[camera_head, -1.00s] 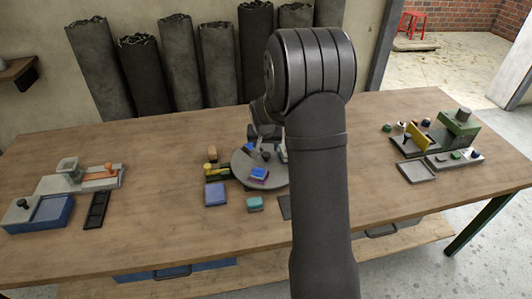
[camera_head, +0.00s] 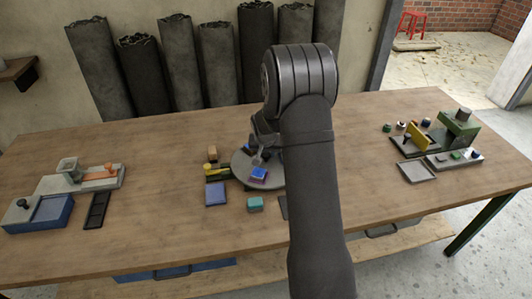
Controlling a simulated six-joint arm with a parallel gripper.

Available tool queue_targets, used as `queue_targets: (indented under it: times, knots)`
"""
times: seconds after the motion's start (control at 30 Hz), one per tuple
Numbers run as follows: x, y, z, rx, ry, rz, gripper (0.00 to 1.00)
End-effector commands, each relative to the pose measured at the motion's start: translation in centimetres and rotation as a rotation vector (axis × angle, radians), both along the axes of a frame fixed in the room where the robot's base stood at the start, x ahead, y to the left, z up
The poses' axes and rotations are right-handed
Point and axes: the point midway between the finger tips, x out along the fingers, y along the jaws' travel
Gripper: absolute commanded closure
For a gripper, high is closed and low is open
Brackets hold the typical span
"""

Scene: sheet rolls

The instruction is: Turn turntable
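The turntable (camera_head: 242,166) is a round grey disc on the middle of the wooden table, with its right side hidden behind my arm. A small blue block with a purple or red lower part (camera_head: 258,174) sits on the disc near its front. My gripper (camera_head: 257,156) is over the disc, just behind the blue block. It is small and partly hidden by my arm. I cannot tell whether its fingers are open or touching anything.
A blue-and-grey station (camera_head: 40,212) and black tray (camera_head: 97,209) stand left. A green press (camera_head: 458,128) and grey tray (camera_head: 416,171) stand right.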

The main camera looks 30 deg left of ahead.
Motion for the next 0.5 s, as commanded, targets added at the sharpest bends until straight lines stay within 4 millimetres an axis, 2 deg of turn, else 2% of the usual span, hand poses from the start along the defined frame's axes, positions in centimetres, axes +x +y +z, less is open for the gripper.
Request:
queue_targets:
  times: [0.03,0.07,0.1,0.5]
  knots:
    - [-0.02,0.01,0.01,0.0,0.0,0.0,0.93]
    - [-0.03,0.02,0.01,0.0,0.0,0.0,0.99]
    - [-0.03,0.02,0.01,0.0,0.0,0.0,1.0]
    - [-0.06,0.1,0.02,0.0,-0.001,-0.039,1.0]
